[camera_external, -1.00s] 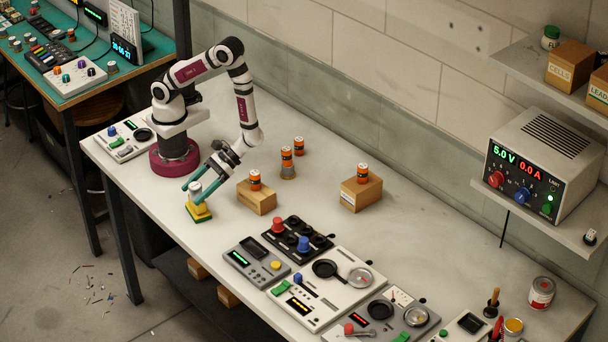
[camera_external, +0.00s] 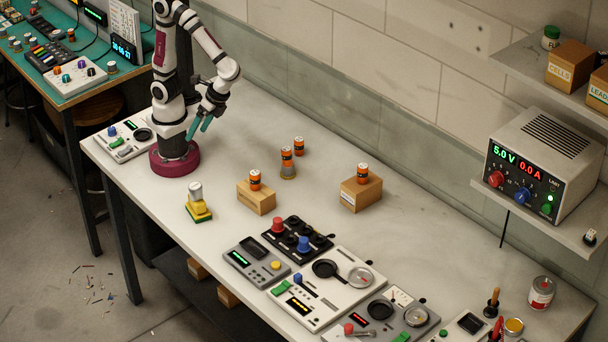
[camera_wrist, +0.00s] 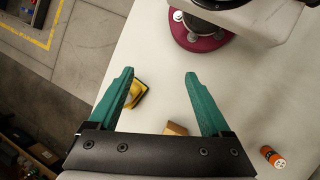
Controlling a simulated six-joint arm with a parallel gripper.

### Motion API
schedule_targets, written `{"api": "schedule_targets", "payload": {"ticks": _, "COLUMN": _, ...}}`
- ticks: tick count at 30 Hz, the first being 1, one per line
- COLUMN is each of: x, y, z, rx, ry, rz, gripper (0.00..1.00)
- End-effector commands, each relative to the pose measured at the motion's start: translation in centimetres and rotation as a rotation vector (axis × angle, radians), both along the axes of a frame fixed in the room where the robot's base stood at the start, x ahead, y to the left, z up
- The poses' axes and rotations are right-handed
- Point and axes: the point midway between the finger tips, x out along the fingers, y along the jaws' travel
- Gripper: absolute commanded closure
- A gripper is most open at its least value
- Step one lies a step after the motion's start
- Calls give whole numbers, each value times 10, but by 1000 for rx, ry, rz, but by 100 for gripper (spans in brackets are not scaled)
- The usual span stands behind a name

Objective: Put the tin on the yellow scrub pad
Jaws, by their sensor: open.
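A pale grey tin (camera_external: 195,189) stands upright on the yellow scrub pad (camera_external: 198,209), which has a green underside and lies near the bench's front left edge. My gripper (camera_external: 198,131) is raised and well apart from them, close to my base, with its teal fingers spread and empty. In the wrist view the open fingers (camera_wrist: 160,74) have nothing between their tips. The yellow scrub pad (camera_wrist: 141,92) shows beside the left finger there, and I cannot make out the tin clearly.
Two cardboard blocks (camera_external: 257,199) (camera_external: 361,194) each carry an orange-and-black battery. Two more batteries (camera_external: 299,145) (camera_external: 286,157) stand behind, one on a round base. Control panels (camera_external: 325,287) fill the front middle.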

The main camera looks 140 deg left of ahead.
Motion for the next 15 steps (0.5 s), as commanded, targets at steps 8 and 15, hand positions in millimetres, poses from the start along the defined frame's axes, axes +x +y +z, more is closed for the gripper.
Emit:
{"api": "schedule_targets", "payload": {"ticks": 8, "x": -44, "y": 34, "z": 24, "rx": 292, "ry": -366, "rz": -771, "gripper": 18}}
{"api": "schedule_targets", "payload": {"ticks": 15, "x": -44, "y": 38, "z": 25, "rx": 313, "ry": -383, "rz": -820, "gripper": 18}}
